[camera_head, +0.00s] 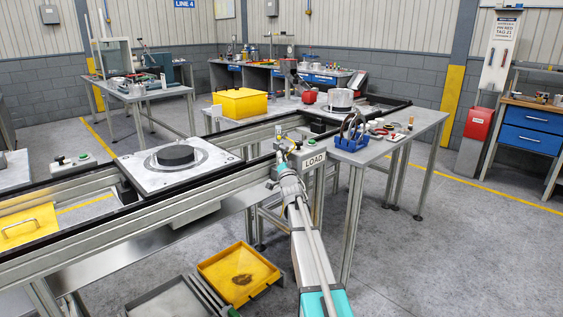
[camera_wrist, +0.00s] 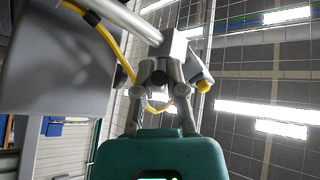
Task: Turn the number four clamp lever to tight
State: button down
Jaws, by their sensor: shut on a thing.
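My gripper (camera_wrist: 160,78) fills the lower middle of the wrist view, with its teal body at the bottom. Its two grey fingers are shut on a dark grey part (camera_wrist: 189,68) with a yellow rounded end at its right. A block (camera_wrist: 174,44) on a metal rod is just above the fingertips. I cannot tell for certain whether the held part is the clamp lever, and no number four is readable.
A plate with a black disc (camera_head: 176,154) sits on the rail frame to the left. A side table (camera_head: 350,156) with a blue rack (camera_head: 352,140) and small parts stands right of the LOAD sign. A yellow tray (camera_head: 237,275) is low down. The floor at right is clear.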

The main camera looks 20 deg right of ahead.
jog(key=shift+w+d+f+n+t+y+b, duration=0.15)
jog(key=shift+d+n+t+y+b, duration=0.4)
jog(key=shift+n+y, duration=1.2)
jog(key=shift+w+d+f+n+t+y+b, duration=0.15)
jog(key=shift+n+t+y+b, duration=0.25)
jog(key=shift+n+y+b, duration=1.25)
jog(key=shift+w+d+f+n+t+y+p, duration=0.1)
jog(key=shift+d+n+t+y, duration=0.6)
jog(key=shift+n, duration=1.9)
jog(key=shift+a, duration=0.3)
jog(key=c, duration=0.7)
grip_release()
jog(key=shift+s, duration=0.1)
